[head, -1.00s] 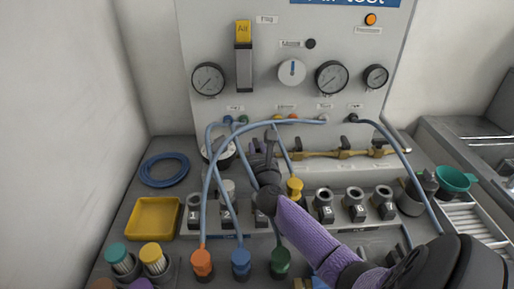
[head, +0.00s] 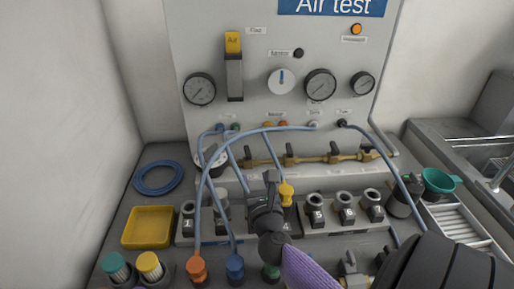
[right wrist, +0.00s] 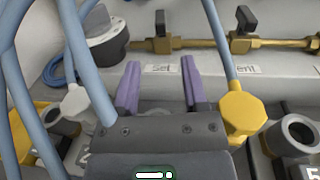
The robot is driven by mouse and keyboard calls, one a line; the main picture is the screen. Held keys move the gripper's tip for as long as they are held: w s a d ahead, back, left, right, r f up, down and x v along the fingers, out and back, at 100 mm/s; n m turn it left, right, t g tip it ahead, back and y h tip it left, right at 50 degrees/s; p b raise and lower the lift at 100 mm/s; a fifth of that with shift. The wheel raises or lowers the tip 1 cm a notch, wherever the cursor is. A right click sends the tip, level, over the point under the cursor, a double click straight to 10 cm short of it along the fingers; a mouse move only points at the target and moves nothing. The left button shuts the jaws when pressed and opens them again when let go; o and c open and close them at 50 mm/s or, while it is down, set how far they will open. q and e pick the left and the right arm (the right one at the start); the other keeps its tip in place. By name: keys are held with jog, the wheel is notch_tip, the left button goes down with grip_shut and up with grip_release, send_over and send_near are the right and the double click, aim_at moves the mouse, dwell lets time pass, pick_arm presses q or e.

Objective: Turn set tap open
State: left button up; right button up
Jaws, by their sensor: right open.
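The set tap (right wrist: 160,24) is a black upright handle on a brass pipe, above a label reading "Set" (right wrist: 160,68) in the right wrist view. In the head view it seems to be the leftmost handle (head: 247,154) on the brass pipe. My right gripper (head: 269,178) is in front of the pipe, low over the bench row. In the right wrist view its two purple fingers (right wrist: 160,85) are apart and empty, pointing toward the set tap but short of it. My left gripper is not in view.
Beside it is the vent tap (right wrist: 245,20). Blue hoses (head: 212,175) arch close by on the left. A yellow plug (right wrist: 242,110) sits right of the fingers in the wrist view. Numbered black sockets (head: 345,207), a yellow tray (head: 148,227) and a green funnel (head: 440,181) stand around.

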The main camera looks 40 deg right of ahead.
jog(key=shift+s+a, duration=0.2)
jog(key=shift+s, duration=0.15)
